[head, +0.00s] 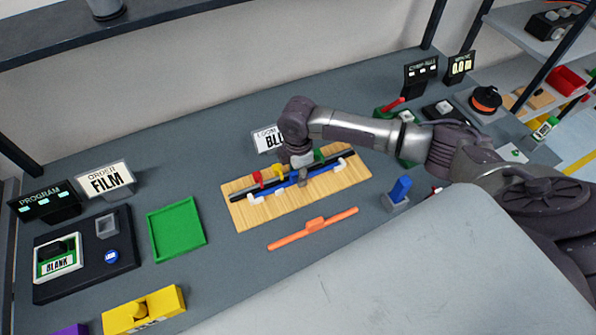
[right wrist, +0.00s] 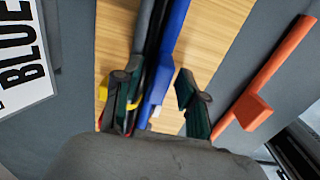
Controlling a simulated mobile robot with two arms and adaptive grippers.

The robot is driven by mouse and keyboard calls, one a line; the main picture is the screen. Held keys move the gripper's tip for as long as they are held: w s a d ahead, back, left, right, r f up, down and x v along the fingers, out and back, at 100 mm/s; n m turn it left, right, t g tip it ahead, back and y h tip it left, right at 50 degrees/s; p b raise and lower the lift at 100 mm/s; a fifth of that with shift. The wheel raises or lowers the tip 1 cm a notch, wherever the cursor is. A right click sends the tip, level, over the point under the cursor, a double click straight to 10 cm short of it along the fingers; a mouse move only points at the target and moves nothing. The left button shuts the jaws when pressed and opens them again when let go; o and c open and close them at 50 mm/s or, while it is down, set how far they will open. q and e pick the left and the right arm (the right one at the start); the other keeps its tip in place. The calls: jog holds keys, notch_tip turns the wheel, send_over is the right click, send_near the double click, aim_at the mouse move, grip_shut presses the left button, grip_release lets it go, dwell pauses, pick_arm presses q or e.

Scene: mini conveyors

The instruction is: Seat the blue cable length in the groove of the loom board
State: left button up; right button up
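The wooden loom board (head: 246,217) lies on the grey table and carries a long black strip. The blue cable length (head: 322,171) lies along the board just in front of that strip. I cannot tell whether it sits in a groove. My right gripper (head: 302,170) points down over the board's middle and hides part of the cable. In the right wrist view my right gripper (right wrist: 158,105) has its fingers apart, with the blue cable (right wrist: 168,45) and its grip block between them. A gap shows between the cable and the right-hand finger. My left gripper is not in view.
An orange cable length (head: 312,228) lies in front of the board. A blue block in a grey holder (head: 398,195) stands to the right. A green tray (head: 177,229) is at left. A "BLUE" sign (head: 267,138) stands behind the board, close to my right gripper.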

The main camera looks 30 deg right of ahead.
jog(key=shift+r, duration=0.1)
notch_tip(320, 180, up, 12)
jog(key=b, duration=0.1)
dwell(0.4)
dwell(0.5)
